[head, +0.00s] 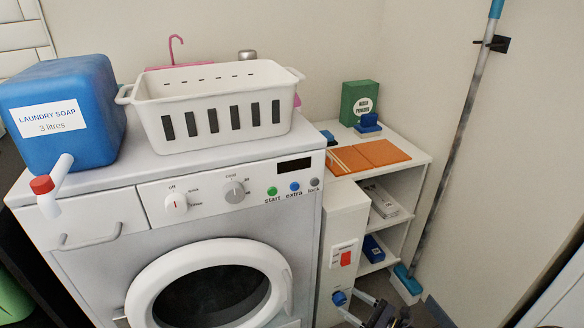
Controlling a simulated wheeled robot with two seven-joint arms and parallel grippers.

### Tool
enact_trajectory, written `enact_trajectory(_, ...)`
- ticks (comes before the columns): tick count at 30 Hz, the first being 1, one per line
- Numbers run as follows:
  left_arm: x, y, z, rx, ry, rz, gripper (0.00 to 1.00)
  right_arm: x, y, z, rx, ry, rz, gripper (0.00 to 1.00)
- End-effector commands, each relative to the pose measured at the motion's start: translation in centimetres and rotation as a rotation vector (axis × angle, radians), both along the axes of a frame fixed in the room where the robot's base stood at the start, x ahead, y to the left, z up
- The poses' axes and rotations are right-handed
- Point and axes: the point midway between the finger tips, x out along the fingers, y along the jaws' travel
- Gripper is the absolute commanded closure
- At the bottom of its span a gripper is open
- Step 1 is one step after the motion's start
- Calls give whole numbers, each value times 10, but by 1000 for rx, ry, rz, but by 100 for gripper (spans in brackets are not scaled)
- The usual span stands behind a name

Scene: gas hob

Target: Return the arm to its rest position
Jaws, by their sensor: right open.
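My right gripper (350,303) shows at the bottom edge, right of the washing machine (90,270). It is open, and its fingers point left towards a blue knob (339,298) low on the narrow white cabinet (344,225). I cannot tell whether they touch the knob. Nothing shows between the fingers. Most of the right arm is out of the picture. My left gripper is not in view.
A blue laundry soap container (90,90) with a red-capped tap and a white basket (222,130) stand on the machine. A shelf unit (415,158) holds orange cloths (383,152) and a green box (359,102). A mop (455,150) leans at the right wall.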

Motion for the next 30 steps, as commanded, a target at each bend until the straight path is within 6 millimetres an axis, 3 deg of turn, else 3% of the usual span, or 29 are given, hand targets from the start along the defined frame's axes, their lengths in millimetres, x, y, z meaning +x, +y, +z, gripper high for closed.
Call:
enact_trajectory(1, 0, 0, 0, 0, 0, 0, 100, -4, 4, 27, -101, -64, 92, 36)
enact_trajectory(3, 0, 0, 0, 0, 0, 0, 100, -14, 9, 55, -225, -140, 204, 36)
enact_trajectory(8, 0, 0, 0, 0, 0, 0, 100, -44, 17, 116, -506, -311, 438, 36)
enact_trajectory(15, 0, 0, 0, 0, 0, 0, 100, -103, 16, 194, -918, -555, 712, 36)
enact_trajectory(24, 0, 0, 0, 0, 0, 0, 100, -189, 1, 265, -1410, -850, 908, 36)
enact_trajectory(30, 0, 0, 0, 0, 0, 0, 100, -234, -11, 285, -1654, -999, 939, 36)
